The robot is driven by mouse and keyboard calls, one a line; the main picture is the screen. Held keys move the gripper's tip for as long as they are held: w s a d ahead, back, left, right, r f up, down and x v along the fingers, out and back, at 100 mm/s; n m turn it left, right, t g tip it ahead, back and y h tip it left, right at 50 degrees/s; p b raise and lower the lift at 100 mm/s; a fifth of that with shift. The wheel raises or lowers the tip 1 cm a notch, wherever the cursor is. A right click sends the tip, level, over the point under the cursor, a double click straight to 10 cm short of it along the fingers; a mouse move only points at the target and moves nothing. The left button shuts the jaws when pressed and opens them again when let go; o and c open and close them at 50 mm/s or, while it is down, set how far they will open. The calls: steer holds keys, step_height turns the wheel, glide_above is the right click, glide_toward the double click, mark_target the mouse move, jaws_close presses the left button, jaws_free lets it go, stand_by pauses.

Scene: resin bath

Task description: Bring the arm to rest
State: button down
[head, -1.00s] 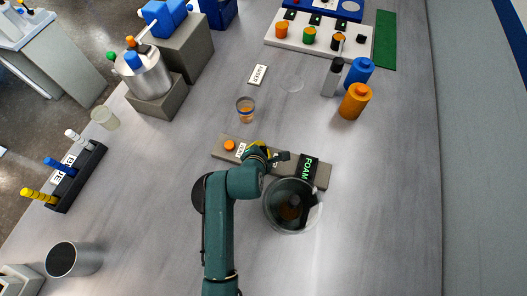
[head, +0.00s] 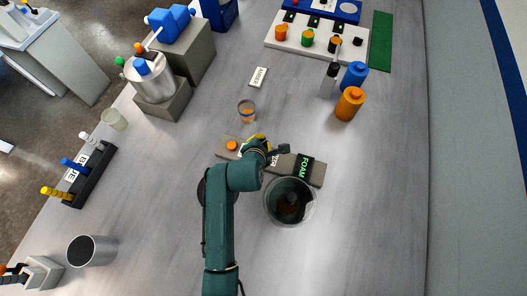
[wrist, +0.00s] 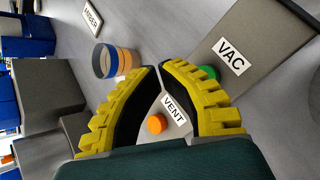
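My arm (head: 221,225) reaches forward over the grey bench. My gripper (wrist: 160,67) is empty; its yellow ribbed fingers have dark inner faces, with a gap visible between them that narrows at the tips. It also shows small in the head view (head: 262,145), above the grey panel strip (head: 313,172). Through the gap the wrist view shows an orange button (wrist: 157,124) and the VENT label (wrist: 173,107). The VAC label (wrist: 231,55) and part of a green button (wrist: 208,72) lie by the right finger. Whether the fingers touch the panel cannot be told.
A clear pot (head: 290,203) with brown contents stands right of my arm, by the FOAM display (head: 304,167). A banded cup (head: 247,111) stands beyond my gripper. Orange (head: 350,104) and blue (head: 355,76) bottles are at right. A metal cup (head: 92,250) stands at left; bench between is clear.

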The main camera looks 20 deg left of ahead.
stand_by(0.3)
steer(key=w+d+r+m+t+h, duration=0.1)
steer(key=w+d+r+m+t, duration=0.15)
steer(key=d+r, duration=0.5)
steer(key=w+d+r+m+t, duration=0.15)
steer(key=d+r+m, duration=0.3)
steer(key=r, duration=0.65)
steer(key=w+d+r+m+t+h, duration=0.1)
steer(key=d+r+m+t, duration=0.15)
steer(key=d+r, duration=0.5)
steer(key=s+d+r+m+t, duration=0.1)
steer(key=s+r+m+t, duration=0.2)
steer(key=s+r+m, duration=0.55)
steer(key=s+d+r+m+t, duration=0.2)
steer(key=s+r+m+t, duration=0.3)
steer(key=r+m, duration=0.7)
step_height(320, 180, up, 22)
steer(key=g+p, duration=0.1)
steer(key=p, duration=1.8)
steer(key=shift+s+a+f+p, duration=0.15)
steer(key=shift+s+p, duration=0.2)
